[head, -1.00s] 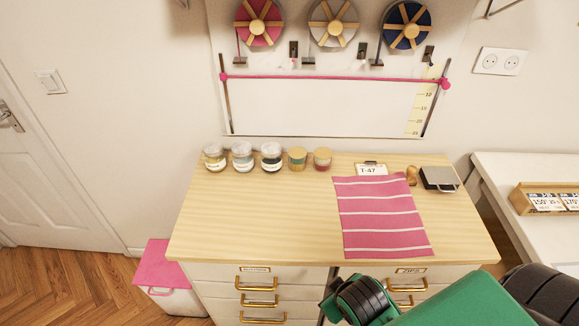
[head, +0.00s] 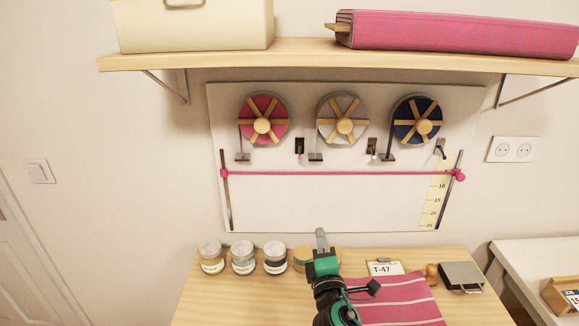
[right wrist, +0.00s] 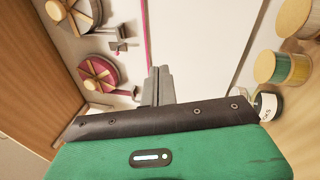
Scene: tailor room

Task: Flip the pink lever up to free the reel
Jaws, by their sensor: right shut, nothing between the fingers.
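The pink reel (head: 262,120) hangs at the left of the wall board. A small dark lever plate (head: 299,146) sits just right of it; its lever has a small pale pink tip and seems to point down. My right gripper (head: 320,238) is shut and empty, below the board's lower edge in the head view and well below the lever, not touching it. In the right wrist view its closed fingers (right wrist: 158,84) stand in front of the board, with the pink reel (right wrist: 98,76) to their left. My left gripper is not in view.
A white reel (head: 343,118) and a navy reel (head: 417,119) hang further right with their own levers. A pink bar (head: 340,174) crosses the board below. A wooden shelf (head: 300,58) overhangs above. Jars (head: 243,258) and pink striped cloth (head: 400,304) lie on the table.

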